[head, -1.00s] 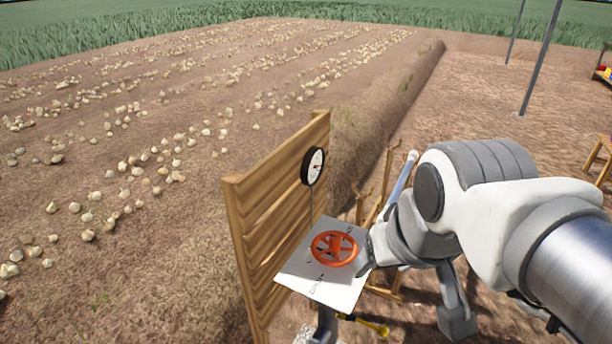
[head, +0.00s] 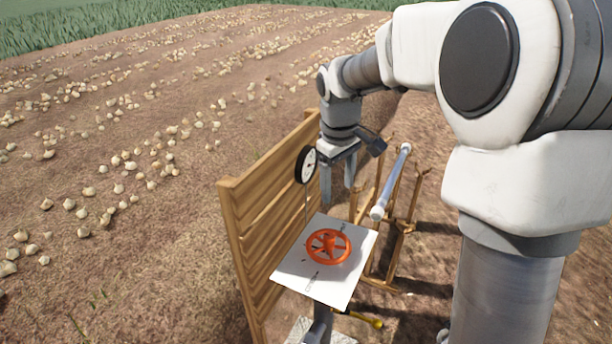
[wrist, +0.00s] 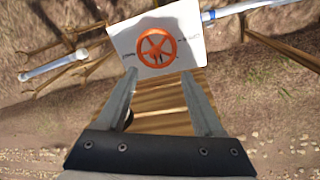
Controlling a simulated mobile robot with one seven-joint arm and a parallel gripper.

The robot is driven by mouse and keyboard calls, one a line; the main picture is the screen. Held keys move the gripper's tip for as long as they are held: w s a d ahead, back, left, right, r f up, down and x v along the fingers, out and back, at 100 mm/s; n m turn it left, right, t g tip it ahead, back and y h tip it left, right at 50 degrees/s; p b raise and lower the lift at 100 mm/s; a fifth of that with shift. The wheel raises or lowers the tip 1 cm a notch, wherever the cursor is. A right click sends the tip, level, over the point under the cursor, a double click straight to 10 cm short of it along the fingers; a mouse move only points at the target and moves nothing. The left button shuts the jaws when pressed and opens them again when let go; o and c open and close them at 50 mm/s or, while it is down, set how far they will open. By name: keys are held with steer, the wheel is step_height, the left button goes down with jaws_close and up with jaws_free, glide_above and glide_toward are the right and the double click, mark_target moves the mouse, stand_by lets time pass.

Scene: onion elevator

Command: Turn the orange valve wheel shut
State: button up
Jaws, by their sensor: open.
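The orange valve wheel (head: 328,246) lies flat on a white plate (head: 315,285) with dark lettering, beside a wooden board fence. It also shows in the wrist view (wrist: 156,47), beyond the fingertips. My gripper (head: 337,198) points down above the far side of the plate, with its fingers apart and nothing between them. In the wrist view my gripper (wrist: 156,75) is open, its fingertips apart from the wheel. The wheel is unobstructed in both views.
The wooden fence (head: 270,215) stands just left of the plate and carries a round gauge (head: 306,165). A wooden rack (head: 400,225) with a grey-white pipe (head: 391,182) stands to the right. A yellow-handled tool (head: 365,320) is below the plate. Onions lie across the field at left.

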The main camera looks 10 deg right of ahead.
steer(key=n+g+p, duration=0.1)
steer(key=n, duration=0.1)
glide_toward(329, 235)
steer(key=shift+y, duration=0.3)
steer(key=f, duration=1.1)
steer(key=shift+d+f, duration=0.2)
steer(key=shift+d, duration=0.05)
jaws_close()
